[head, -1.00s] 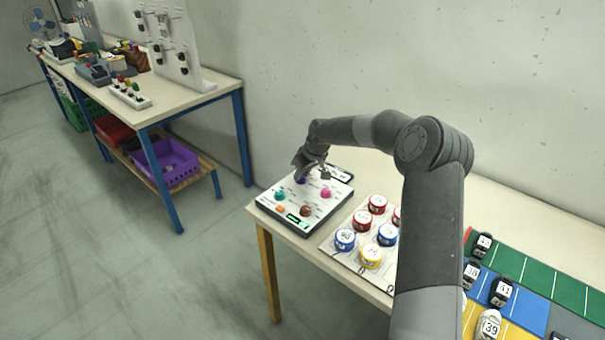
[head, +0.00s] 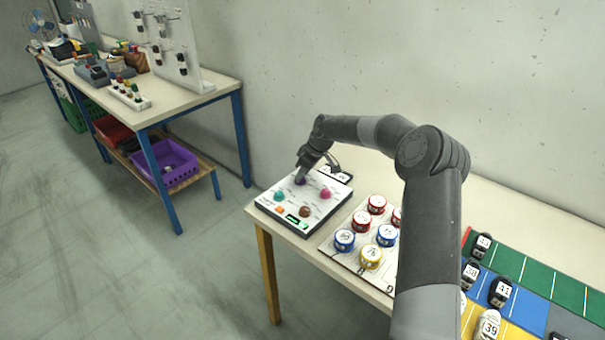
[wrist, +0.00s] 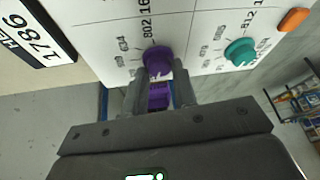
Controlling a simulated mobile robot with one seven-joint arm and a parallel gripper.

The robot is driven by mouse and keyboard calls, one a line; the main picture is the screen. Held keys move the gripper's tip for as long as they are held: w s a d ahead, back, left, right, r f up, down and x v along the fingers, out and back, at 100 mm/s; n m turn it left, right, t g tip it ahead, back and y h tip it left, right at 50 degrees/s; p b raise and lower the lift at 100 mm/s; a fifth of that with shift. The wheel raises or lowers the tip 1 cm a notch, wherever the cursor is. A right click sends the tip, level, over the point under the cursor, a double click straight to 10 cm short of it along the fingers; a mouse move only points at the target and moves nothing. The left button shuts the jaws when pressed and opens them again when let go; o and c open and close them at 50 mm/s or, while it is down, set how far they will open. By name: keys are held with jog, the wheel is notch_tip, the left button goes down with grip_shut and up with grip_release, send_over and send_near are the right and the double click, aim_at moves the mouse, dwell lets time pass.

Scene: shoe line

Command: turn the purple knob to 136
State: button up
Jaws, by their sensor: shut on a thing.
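The purple knob (wrist: 158,62) stands on a white control panel (head: 270,205) and shows between the two fingers in the wrist view. In the head view the purple knob (head: 300,180) is a small patch under the fingers. My gripper (wrist: 158,85) is shut on the purple knob. Numbers are printed around the knob, among them 634 and 802; the fingers and gripper body hide part of the scale, and I cannot read the knob's setting. A small lit green display (head: 292,218) is on the panel's front; its digits are too small to read.
On the same panel are a teal knob (head: 281,196), a pink knob (head: 325,193), a brown knob (head: 305,211) and an orange button (head: 280,210). A dark-framed number plate (wrist: 32,32) lies behind the panel. Several coloured numbered tins (head: 370,256) stand to the right.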

jog(key=o, duration=1)
jog(key=shift+r, duration=0.1)
jog(key=v, duration=1)
jog(key=shift+r, duration=0.3)
jog(key=shift+s, duration=0.1)
